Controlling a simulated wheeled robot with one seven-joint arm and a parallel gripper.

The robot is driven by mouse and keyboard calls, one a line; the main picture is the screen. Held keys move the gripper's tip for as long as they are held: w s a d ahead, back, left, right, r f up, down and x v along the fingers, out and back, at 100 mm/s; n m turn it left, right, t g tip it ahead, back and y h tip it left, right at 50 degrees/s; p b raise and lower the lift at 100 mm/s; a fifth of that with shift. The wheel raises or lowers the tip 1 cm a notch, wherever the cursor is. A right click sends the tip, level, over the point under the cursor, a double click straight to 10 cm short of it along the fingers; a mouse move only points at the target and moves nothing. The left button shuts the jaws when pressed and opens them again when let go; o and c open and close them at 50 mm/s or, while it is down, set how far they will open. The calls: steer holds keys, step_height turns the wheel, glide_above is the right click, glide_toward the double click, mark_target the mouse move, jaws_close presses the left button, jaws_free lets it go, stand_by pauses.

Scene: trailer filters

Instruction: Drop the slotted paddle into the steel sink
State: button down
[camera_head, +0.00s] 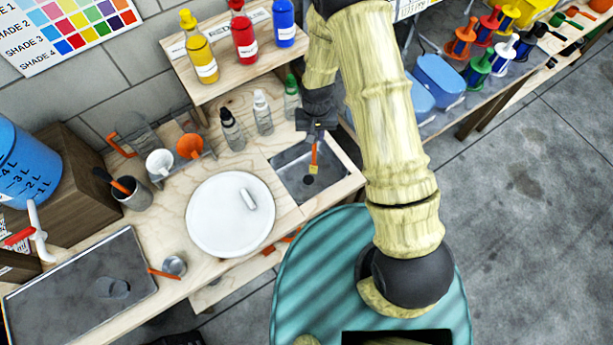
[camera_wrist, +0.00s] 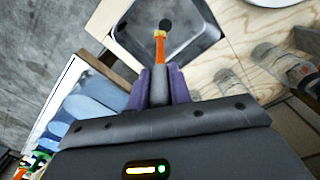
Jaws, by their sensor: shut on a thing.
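The slotted paddle (camera_head: 314,158) has an orange shaft and a yellowish end in the head view. My gripper (camera_head: 316,133) is shut on its upper end, and the paddle hangs down over the steel sink (camera_head: 290,170). In the wrist view the purple fingers of my gripper (camera_wrist: 160,88) close on the paddle's grey handle, and its orange part (camera_wrist: 160,45) points toward the sink (camera_wrist: 195,38). The dark drain (camera_wrist: 165,25) shows just beyond the paddle's tip. I cannot tell the exact gap between the tip and the sink floor.
A round white plate (camera_head: 230,214) lies left of the sink. Several small dropper bottles (camera_head: 263,113) stand behind it, below a wooden shelf (camera_head: 215,75) with paint bottles. Blue bins (camera_head: 438,80) are on the right. A holder with cups (camera_head: 175,155) stands further left.

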step_height(320, 180, down, 6)
steer(key=b, duration=0.3)
steer(key=shift+b, duration=0.3)
steer(key=c, duration=1.2)
jaws_free()
steer(key=shift+w+r, duration=0.1)
steer(key=shift+r, duration=0.05)
step_height(320, 180, up, 17)
steer(key=b, duration=0.4)
steer(key=shift+r, duration=0.1)
steer(key=shift+d, duration=0.1)
